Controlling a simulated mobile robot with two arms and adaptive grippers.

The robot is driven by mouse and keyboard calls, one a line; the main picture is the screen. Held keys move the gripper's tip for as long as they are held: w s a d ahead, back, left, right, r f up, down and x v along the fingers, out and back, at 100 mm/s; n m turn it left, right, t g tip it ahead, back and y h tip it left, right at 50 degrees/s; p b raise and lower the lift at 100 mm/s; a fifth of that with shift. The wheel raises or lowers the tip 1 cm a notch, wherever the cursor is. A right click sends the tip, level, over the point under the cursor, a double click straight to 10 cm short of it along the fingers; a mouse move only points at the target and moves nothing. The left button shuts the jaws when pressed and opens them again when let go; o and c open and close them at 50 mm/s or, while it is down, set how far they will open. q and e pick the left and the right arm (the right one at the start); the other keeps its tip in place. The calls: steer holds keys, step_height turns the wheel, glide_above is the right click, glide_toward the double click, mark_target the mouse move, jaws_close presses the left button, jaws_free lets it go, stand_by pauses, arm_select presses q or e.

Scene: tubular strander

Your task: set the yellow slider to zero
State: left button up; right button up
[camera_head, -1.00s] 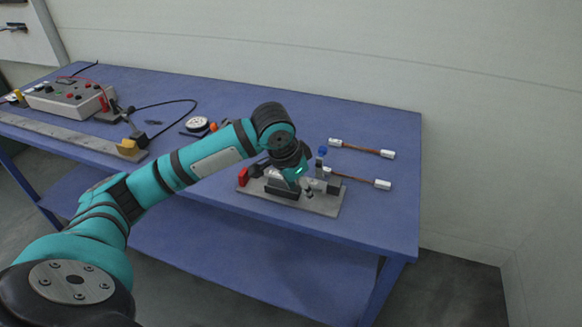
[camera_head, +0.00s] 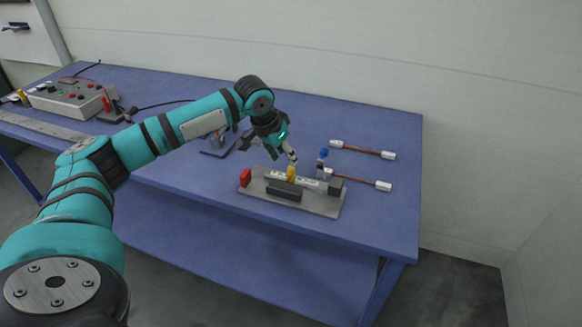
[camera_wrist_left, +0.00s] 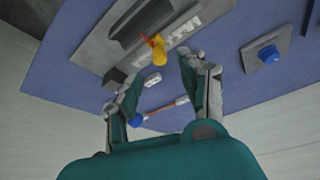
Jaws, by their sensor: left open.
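The yellow slider (camera_head: 291,173) stands on a pale marked strip in the middle of the grey fixture plate (camera_head: 322,205). In the left wrist view the slider (camera_wrist_left: 160,51) shows beyond the fingertips, with a thin red part beside it. My left gripper (camera_head: 290,155) is just above and behind the slider, tilted down toward it. In the left wrist view its two fingers (camera_wrist_left: 158,72) are spread, with nothing held between them. The marks on the strip are too small to read. My right gripper is not in view.
Two white-ended cables (camera_head: 362,150) lie behind. A control box (camera_head: 68,98) stands far left.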

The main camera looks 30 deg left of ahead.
mark_target(291, 168)
arm_select(q)
steer(key=x, duration=0.7)
steer(key=shift+w+f, duration=0.1)
jaws_close()
